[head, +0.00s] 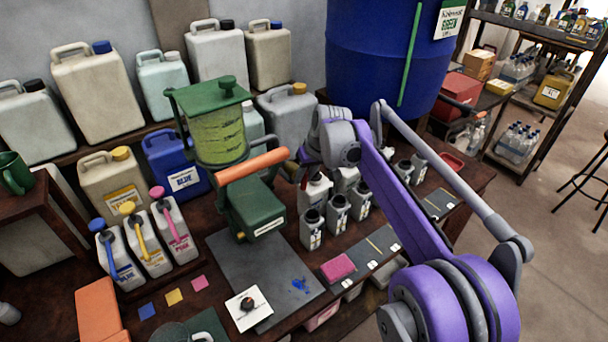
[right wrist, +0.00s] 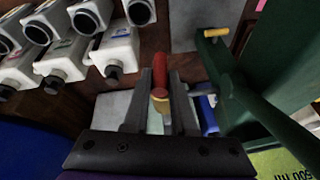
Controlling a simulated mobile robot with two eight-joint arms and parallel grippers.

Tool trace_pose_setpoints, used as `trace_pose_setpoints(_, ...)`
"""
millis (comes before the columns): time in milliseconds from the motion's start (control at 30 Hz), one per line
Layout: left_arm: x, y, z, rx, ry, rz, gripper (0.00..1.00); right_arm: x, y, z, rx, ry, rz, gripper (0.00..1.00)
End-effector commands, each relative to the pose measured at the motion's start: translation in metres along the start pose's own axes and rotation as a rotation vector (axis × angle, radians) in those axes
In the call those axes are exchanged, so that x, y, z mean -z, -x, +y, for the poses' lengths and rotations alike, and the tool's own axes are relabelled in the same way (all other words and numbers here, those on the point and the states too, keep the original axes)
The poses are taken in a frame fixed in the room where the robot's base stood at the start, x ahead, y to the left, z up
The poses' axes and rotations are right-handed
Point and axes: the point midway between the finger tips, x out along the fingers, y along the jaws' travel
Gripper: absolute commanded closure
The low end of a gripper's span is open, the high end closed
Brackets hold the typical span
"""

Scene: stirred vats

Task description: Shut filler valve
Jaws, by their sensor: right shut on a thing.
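The green filler (head: 255,205) stands on the dark table, with a clear tank of yellow-green liquid (head: 220,138) above and an orange lever (head: 252,165) across it. In the right wrist view, the valve's red handle (right wrist: 160,72) with a yellow part (right wrist: 159,98) lies between the two fingers of my right gripper (right wrist: 161,80), which is shut on it. In the head view my right gripper (head: 301,172) is at the right side of the filler, partly hidden by its arm. The green filler body also shows in the right wrist view (right wrist: 250,85). My left gripper is not in view.
Several small white bottles (head: 338,212) stand close to the right of the filler. A blue drum (head: 385,60) stands behind. Labelled jugs (head: 160,240) stand at the left. The grey mat (head: 250,262) in front holds a white card (head: 248,308) and a blue smear.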

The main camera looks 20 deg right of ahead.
Motion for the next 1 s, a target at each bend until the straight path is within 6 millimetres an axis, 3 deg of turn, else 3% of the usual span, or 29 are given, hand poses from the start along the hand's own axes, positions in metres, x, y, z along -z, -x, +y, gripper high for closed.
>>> trace_pose_setpoints(500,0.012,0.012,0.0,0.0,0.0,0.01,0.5,0.002,-0.002,0.011,0.42,-0.178,-0.089,1.0)
trace_pose_setpoints(1000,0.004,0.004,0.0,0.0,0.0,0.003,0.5,-0.001,-0.01,0.016,0.85,-0.356,-0.183,1.0)
